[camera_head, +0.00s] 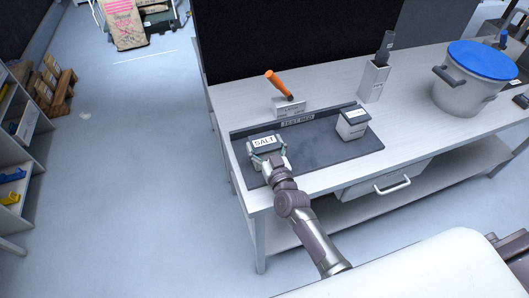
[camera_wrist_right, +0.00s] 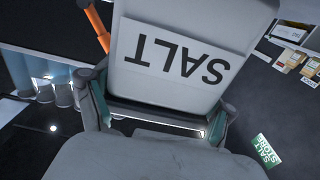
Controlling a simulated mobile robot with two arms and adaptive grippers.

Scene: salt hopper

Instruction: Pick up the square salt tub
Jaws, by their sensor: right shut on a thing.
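The square salt tub (camera_head: 264,142) is a pale tub with a white label reading SALT, at the left end of the dark test bed tray (camera_head: 310,158) in the head view. My right gripper (camera_head: 267,156) reaches it from the front and is shut on it, one finger on each side. In the right wrist view the tub (camera_wrist_right: 170,85) fills the top middle, its label upside down, between the teal-edged fingers of the right gripper (camera_wrist_right: 160,118). Whether the tub touches the tray is hard to tell. My left gripper is not in view.
A second grey-lidded tub (camera_head: 352,124) stands at the tray's right end. Behind the tray are an orange-handled tool (camera_head: 279,84) in a holder and a tall container (camera_head: 373,80) with a dark handle. A blue-lidded pot (camera_head: 474,85) stands farther right.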

